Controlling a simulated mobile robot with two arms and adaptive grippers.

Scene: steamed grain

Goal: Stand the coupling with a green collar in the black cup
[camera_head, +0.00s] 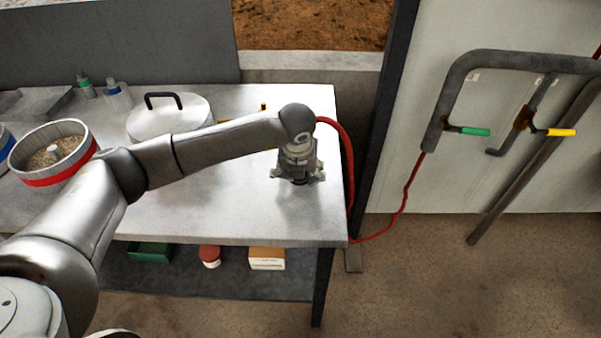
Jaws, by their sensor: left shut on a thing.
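My left gripper (298,179) points down over the right end of the steel table. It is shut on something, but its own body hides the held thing. I cannot tell whether that is the coupling with a green collar. I cannot make out a black cup; the gripper and arm hide part of the tabletop. A small pale bottle-like item with a green band (85,84) stands at the back left, and I cannot tell if it is a coupling. My right gripper is not in view.
A red hose (351,165) curves past the table's (230,215) right edge to wall pipes (440,110). The front tabletop is clear.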

